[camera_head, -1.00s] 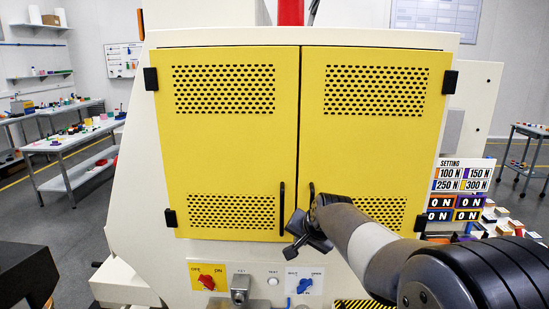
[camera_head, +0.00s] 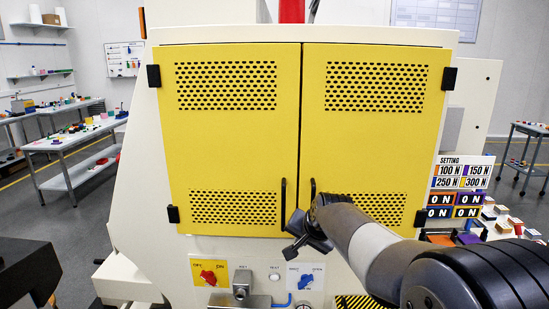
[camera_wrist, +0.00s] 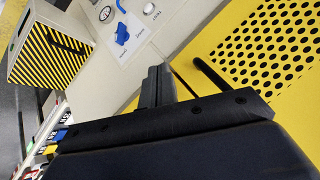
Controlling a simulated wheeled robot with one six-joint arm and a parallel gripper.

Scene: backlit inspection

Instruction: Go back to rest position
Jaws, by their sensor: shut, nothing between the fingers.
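My gripper (camera_head: 297,240) is in front of the lower edge of the yellow doors, near the two black handles, with my arm reaching in from the lower right. In the wrist view its fingers (camera_wrist: 157,86) are together with nothing between them. They appear beside a black handle (camera_wrist: 211,78); I cannot tell the gap. The left yellow door (camera_head: 235,140) and right yellow door (camera_head: 375,140) are closed on the white machine. My arm hides part of the right door's lower vent.
Below the doors are a red switch (camera_head: 208,276), a metal latch (camera_head: 241,288) and a blue switch (camera_head: 305,282). A setting sign (camera_head: 462,172) and small coloured blocks are at the right. A workbench (camera_head: 75,155) stands at the left, with open floor before it.

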